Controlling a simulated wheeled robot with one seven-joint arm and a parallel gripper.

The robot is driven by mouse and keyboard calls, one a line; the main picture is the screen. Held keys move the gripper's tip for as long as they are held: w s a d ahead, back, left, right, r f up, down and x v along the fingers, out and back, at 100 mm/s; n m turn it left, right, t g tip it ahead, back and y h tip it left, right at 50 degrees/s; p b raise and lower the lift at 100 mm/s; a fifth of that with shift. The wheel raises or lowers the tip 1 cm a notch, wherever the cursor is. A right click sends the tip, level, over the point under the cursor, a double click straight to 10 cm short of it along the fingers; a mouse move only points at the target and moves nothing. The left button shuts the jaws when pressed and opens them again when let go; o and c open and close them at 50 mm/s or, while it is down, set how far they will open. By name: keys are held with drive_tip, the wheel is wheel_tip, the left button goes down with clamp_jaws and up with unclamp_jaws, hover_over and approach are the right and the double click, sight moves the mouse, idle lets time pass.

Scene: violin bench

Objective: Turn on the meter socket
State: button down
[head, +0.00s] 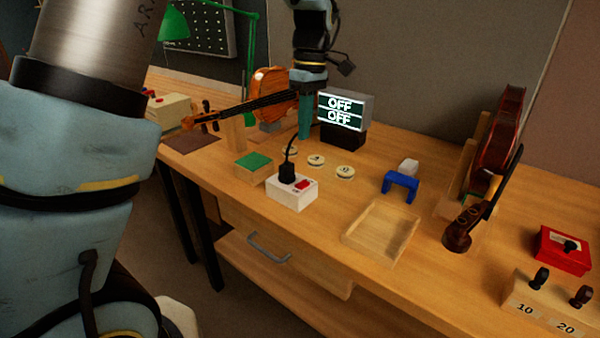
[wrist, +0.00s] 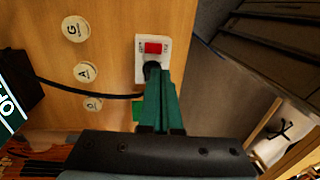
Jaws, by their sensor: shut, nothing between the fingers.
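The meter socket (head: 291,193) is a small white box on the bench with a red rocker switch (head: 302,184) and a black plug (head: 287,173) in it. The switch also shows in the wrist view (wrist: 153,47), with marks on either side too small to read. The meter (head: 341,112) has a screen with two lines, both reading OFF. My gripper (head: 304,136) points down behind the socket, apart from it. In the wrist view its green fingers (wrist: 158,75) are closed together and empty, overlapping part of the plug and the socket's lower edge.
A black cord runs from the plug towards the meter, past discs (head: 316,161) lettered G and A in the wrist view. A green-topped block (head: 254,163) sits left of the socket. A wooden tray (head: 382,232) and blue bracket (head: 401,186) stand right. A violin (head: 270,90) lies behind.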

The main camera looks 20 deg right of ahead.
sight(300, 185)
drive_tip(key=f+p, duration=0.1)
drive_tip(key=f, duration=0.3)
drive_tip(key=a+f+p, duration=0.1)
drive_tip(key=f, duration=0.2)
drive_tip(key=f+p, duration=0.1)
drive_tip(key=f, duration=0.3)
drive_tip(key=shift+s+a+f, duration=0.15)
drive_tip(key=shift+s+f, duration=0.2)
drive_tip(key=shift+a+f, duration=0.1)
drive_tip(key=shift+f, duration=0.3)
drive_tip(key=shift+r, duration=0.2)
drive_tip(key=shift+w+d+r+p, duration=0.15)
drive_tip(key=shift+w+d+p, duration=0.15)
drive_tip(key=shift+d, duration=0.45)
